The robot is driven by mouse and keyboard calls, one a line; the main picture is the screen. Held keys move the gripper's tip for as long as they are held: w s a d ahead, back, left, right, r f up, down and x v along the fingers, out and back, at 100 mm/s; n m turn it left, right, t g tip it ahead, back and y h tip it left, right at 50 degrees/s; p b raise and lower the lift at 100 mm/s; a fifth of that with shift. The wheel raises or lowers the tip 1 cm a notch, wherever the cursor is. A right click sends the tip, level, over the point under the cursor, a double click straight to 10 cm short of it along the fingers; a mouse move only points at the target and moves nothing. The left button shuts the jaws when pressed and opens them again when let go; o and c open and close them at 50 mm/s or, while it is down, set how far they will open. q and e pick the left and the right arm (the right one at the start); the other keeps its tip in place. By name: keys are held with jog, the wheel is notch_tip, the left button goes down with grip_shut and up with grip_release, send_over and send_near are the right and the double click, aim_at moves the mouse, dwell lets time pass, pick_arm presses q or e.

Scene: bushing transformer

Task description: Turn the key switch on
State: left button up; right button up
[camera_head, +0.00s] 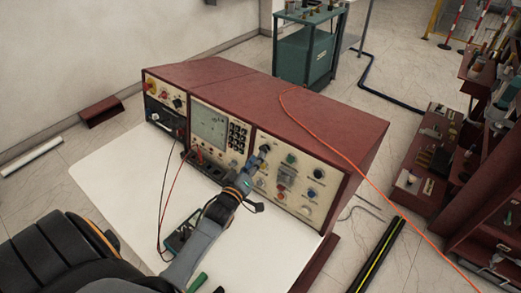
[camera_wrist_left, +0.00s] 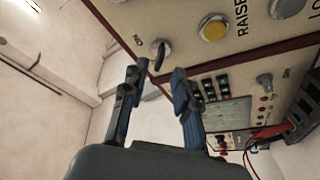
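The key switch (camera_wrist_left: 160,52) shows in the left wrist view as a round metal collar with a dark key standing out of it, on the cream panel. My left gripper (camera_wrist_left: 156,82) is open, with its two dark fingers apart and the key switch between and just beyond their tips. I cannot tell whether either finger touches the key. In the head view, my left gripper (camera_head: 257,159) reaches the front panel of the red console (camera_head: 315,115), and the key switch cannot be made out there. My right gripper is not in view.
The panel carries several knobs and buttons, including a yellow button (camera_wrist_left: 214,28) near the RAISE label. Red and black leads run down to a meter (camera_head: 179,238) on the white tabletop (camera_head: 115,185). An orange cable (camera_head: 350,163) crosses the console top.

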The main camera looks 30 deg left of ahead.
aim_at(263, 150)
pick_arm(q)
jog(key=w, duration=0.4)
jog(key=shift+w+a, duration=0.1)
jog(key=shift+a, duration=0.2)
jog(key=shift+w, duration=0.1)
jog(key=shift+c, duration=0.2)
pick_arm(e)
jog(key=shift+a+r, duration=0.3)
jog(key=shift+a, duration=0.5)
pick_arm(q)
grip_shut()
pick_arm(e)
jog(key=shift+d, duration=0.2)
